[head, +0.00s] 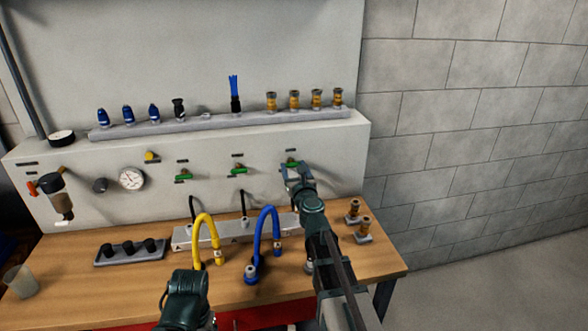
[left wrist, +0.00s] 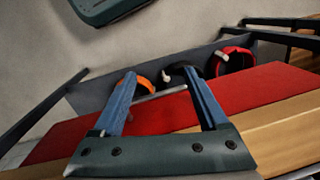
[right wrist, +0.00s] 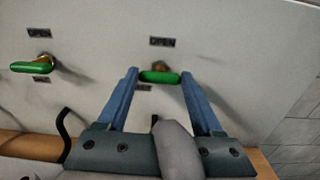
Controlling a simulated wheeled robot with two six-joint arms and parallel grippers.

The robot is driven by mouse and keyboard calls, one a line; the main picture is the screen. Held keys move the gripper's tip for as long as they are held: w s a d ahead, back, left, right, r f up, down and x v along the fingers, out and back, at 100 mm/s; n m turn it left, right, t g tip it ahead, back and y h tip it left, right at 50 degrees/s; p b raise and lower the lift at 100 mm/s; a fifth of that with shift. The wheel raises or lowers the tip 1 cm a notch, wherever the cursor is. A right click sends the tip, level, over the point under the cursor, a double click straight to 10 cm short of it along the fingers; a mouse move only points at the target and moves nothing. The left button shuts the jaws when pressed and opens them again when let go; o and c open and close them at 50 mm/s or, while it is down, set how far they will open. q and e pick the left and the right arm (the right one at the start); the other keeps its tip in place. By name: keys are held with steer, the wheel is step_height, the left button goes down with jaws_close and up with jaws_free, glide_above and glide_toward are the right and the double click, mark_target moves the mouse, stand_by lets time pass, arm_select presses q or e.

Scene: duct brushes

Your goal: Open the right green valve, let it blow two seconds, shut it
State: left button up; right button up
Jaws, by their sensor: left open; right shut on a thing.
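The right green valve (head: 291,164) sits on the grey panel under a small dark label. In the right wrist view its green handle (right wrist: 160,77) lies level below an "OPEN" label. My right gripper (right wrist: 159,72) is shut on this handle, a finger at each end; it also shows in the head view (head: 297,172). The middle green valve (head: 238,170) and left green valve (head: 183,177) also have roughly level handles. My left gripper (left wrist: 158,82) is open and empty, above a red surface; its fingertips are not clear in the head view.
Yellow hose (head: 205,228) and blue hose (head: 266,232) loop up from the bench (head: 110,285), left of my right arm. A pressure gauge (head: 131,179) is on the panel. A shelf (head: 210,123) above carries brushes and brass fittings. A clear cup (head: 20,281) stands at the bench's left.

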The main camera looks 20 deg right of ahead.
steer(key=shift+n, duration=0.3)
steer(key=n, duration=0.3)
steer(key=shift+n, duration=0.4)
steer(key=n, duration=0.4)
steer(key=shift+a+n, duration=0.1)
steer(key=shift+n, duration=0.2)
steer(key=n, duration=0.4)
steer(key=shift+f, duration=0.1)
steer(key=shift+a+n, duration=0.1)
steer(key=shift+n, duration=2)
steer(key=o, duration=1.4)
steer(key=shift+c, duration=0.2)
